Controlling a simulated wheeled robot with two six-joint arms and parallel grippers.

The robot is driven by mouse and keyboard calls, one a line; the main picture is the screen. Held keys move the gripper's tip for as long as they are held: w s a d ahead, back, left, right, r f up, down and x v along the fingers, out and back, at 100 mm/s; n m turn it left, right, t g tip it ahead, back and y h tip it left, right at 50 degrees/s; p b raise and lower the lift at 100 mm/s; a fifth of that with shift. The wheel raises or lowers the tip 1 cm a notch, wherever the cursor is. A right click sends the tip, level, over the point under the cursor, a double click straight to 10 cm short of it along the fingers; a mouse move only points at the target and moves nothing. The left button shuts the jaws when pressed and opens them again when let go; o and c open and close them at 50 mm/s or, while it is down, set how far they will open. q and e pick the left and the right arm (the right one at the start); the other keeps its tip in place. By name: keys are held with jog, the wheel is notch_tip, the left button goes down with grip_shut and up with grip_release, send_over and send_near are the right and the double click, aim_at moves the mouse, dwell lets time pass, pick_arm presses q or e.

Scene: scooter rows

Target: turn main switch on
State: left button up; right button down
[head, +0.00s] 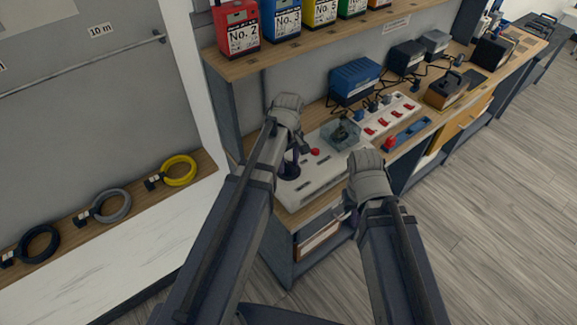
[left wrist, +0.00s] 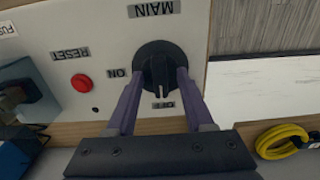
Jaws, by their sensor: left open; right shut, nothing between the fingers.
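The main switch is a round black knob (left wrist: 158,60) on a light panel (left wrist: 95,25), under the label MAIN, with ON at its left and OFF below it in the left wrist view. Its raised grip looks upright in that view, with its lower end towards OFF. My left gripper (left wrist: 160,77) is open, with one purple finger on each side of the grip. I cannot tell whether the fingers touch it. In the head view the knob (head: 289,172) is partly hidden by my left gripper (head: 293,157). My right gripper (head: 343,211) is shut and empty near the bench's front edge.
A red reset button (left wrist: 81,83) sits beside the switch. A clear box (head: 341,134) and a strip of red switches (head: 385,118) stand further along the bench. A shelf with coloured numbered boxes (head: 238,27) hangs above. Cable coils (head: 180,170) lie on the left ledge.

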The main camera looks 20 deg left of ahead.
pick_arm(q)
grip_shut()
dwell(0.4)
